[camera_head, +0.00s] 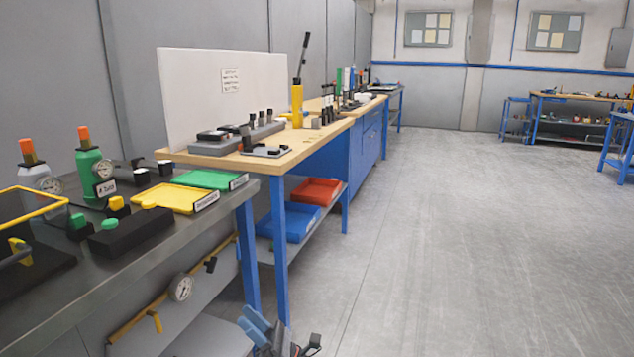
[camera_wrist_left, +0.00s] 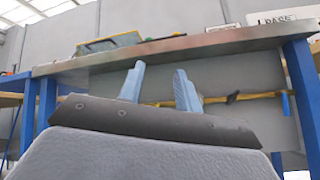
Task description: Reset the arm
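My left gripper (camera_head: 254,323) shows at the bottom edge of the head view, low in front of the benches and below the tabletops. Its two light blue fingers also show in the left wrist view (camera_wrist_left: 160,82). They stand apart with nothing between them, so it is open and empty. Most of my left arm is out of the picture. My right gripper does not show in either view.
A dark metal bench (camera_head: 130,262) with bottles and a yellow tray (camera_head: 168,197) stands at the left. A wooden bench (camera_head: 215,160) with blue legs stands beyond it. Blue (camera_head: 290,224) and red (camera_head: 316,191) bins sit on its lower shelf. The floor at right is clear.

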